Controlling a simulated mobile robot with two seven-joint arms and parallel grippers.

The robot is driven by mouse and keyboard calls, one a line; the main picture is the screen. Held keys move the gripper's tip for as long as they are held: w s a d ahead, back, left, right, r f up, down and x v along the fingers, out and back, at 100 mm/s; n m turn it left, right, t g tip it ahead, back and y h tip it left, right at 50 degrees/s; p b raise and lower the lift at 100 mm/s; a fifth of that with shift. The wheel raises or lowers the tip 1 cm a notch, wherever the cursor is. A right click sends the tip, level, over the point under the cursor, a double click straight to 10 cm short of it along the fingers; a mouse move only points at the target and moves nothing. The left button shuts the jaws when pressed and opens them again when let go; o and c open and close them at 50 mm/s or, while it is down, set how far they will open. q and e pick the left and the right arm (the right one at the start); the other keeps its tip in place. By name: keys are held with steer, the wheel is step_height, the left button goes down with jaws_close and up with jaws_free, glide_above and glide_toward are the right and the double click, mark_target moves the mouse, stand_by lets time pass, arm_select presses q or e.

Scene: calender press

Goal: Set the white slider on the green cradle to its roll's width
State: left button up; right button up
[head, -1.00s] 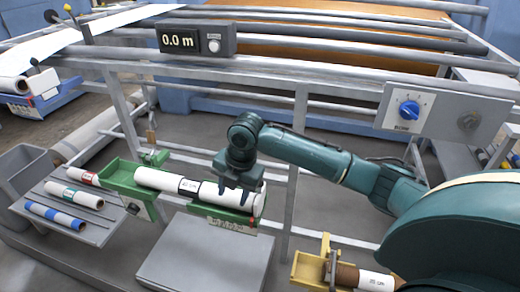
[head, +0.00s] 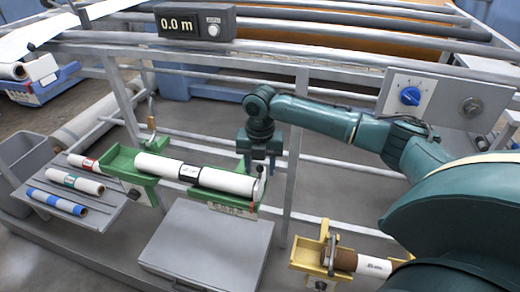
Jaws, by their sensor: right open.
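The green cradle (head: 121,160) stands left of centre and bears a white roll (head: 152,163) with a dark-edged label band around its middle. A row of small pale marks (head: 232,209) runs along the front of the cradle's right end. A thin upright pin with a dark knob (head: 259,169) stands at the roll's right end. I cannot clearly make out a white slider. My right gripper (head: 260,172) points down with its fingers apart, behind and above the roll's right end, around or just behind the knob; I cannot tell which. My left gripper is not in view.
A yellow cradle (head: 305,252) with a brown-and-white roll (head: 372,265) stands at lower right. A grey box (head: 205,240) lies in front of the green cradle. Small rolls lie on a shelf (head: 100,215) at left. A metal rail (head: 330,148) runs behind my right gripper.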

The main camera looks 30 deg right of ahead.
mark_target(245, 179)
steer(key=shift+f, duration=1.6)
jaws_close()
steer(key=shift+w+a+r, duration=0.15)
steer(key=shift+w+a, duration=1.15)
steer(key=shift+w, duration=0.3)
steer(key=shift+w+a, duration=0.1)
